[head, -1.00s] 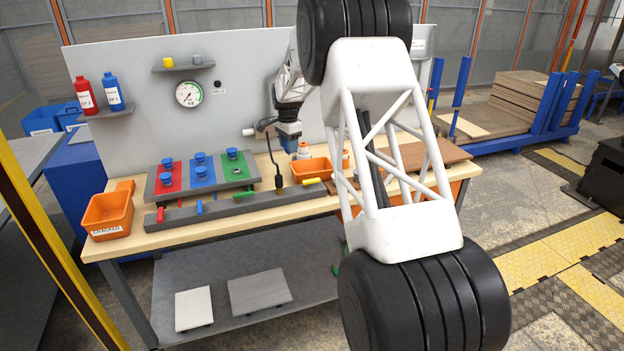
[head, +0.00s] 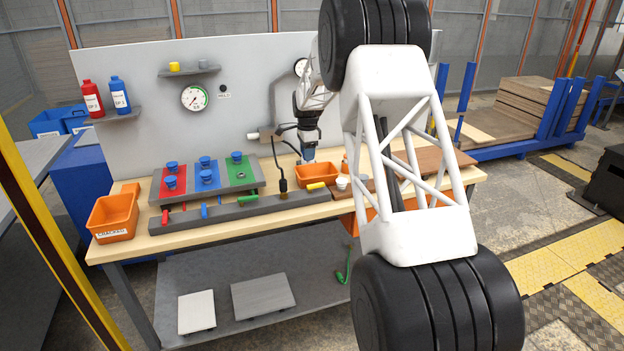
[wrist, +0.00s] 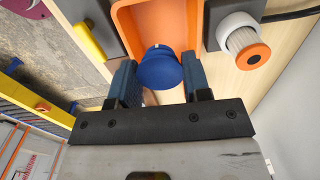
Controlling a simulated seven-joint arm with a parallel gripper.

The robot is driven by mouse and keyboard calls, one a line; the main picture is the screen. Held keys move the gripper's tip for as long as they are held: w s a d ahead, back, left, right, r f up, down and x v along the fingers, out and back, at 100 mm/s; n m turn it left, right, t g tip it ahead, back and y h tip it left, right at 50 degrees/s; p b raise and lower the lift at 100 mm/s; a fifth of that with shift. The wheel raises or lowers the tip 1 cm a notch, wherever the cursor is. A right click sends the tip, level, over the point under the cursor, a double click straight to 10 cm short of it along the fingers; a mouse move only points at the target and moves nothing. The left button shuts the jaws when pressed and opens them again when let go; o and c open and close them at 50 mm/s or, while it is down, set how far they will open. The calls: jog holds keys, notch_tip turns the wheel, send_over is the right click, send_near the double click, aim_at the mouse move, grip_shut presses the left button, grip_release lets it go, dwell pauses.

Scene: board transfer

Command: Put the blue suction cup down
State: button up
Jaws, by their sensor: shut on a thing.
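My gripper (head: 309,155) is at the back edge of the small orange bin (head: 329,180) on the bench. In the wrist view my gripper (wrist: 160,88) is shut on a blue suction cup (wrist: 158,68), with a finger on each side. The cup overlaps the orange bin (wrist: 124,30) in that view; its height above it is hard to tell. In the head view the held cup is not clearly visible. A grey rack (head: 262,186) at the left has red, blue and green pads with several blue cups. The front spot of the green pad (head: 238,183) shows an empty ring.
A white ribbed cylinder with an orange ring (wrist: 247,48) stands close beside the bin in the wrist view. A grey rail (head: 225,213) with coloured handles runs along the bench front. A panel (head: 260,70) closes the back.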

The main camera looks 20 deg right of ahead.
jog(key=shift+f, duration=2.1)
jog(key=shift+f, duration=2.5)
jog(key=shift+f, duration=0.15)
jog(key=o, duration=0.7)
notch_tip(320, 180, up, 12)
jog(key=shift+r, duration=0.15)
